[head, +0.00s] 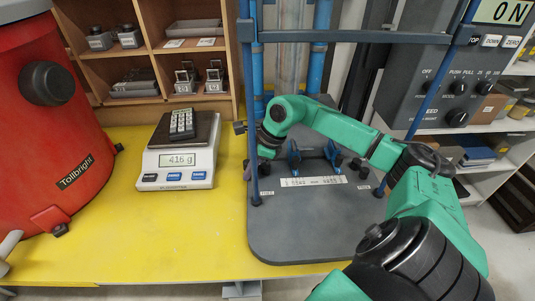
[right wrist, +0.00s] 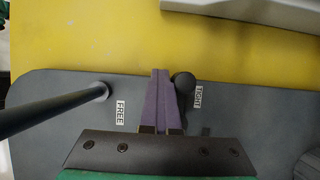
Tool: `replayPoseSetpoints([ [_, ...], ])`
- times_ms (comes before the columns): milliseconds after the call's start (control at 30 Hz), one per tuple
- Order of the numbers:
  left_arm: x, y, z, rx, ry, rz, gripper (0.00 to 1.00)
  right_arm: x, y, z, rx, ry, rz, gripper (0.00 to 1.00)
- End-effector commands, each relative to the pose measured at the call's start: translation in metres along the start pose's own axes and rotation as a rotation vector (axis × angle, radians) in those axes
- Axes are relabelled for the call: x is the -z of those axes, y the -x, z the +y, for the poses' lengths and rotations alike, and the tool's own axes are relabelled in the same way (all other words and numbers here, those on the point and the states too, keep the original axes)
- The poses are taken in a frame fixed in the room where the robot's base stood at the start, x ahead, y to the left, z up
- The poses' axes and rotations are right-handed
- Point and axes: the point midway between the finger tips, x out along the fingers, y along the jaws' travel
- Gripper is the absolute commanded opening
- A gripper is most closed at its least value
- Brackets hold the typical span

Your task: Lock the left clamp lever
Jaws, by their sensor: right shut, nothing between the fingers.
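My right arm reaches in from the lower right of the head view to the left side of the dark base plate (head: 300,235). Its gripper (head: 262,155) is at the left blue post, where its fingers are hard to make out. In the right wrist view the purple fingers (right wrist: 161,75) are shut and empty. The left clamp lever's black knob (right wrist: 184,82) is right beside them, on the TIGHT label (right wrist: 198,97) side; I cannot tell whether they touch. The FREE label (right wrist: 121,112) is on the other side of the fingers. My left gripper is not in view.
Blue posts rise from the plate; one (right wrist: 60,108) stands close by the FREE label. A scale (head: 180,160) reading 416 g and a red drum (head: 50,125) stand on the yellow table to the left. A control box (head: 440,85) is at the right. The plate's front is clear.

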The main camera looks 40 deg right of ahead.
Motion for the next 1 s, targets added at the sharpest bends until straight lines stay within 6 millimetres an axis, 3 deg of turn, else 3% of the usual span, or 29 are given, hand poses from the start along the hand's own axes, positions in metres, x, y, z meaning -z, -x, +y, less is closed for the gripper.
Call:
replayPoseSetpoints([
  [133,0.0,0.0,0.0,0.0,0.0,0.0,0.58,-0.004,0.004,-0.005,0.019,0.0,-0.014,0.0],
  [433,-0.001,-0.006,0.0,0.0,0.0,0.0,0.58,-0.003,0.004,0.004,0.016,-0.001,-0.012,0.0],
  [1000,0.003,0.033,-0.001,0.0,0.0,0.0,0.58,-0.026,0.053,0.005,0.011,-0.001,-0.007,0.0],
])
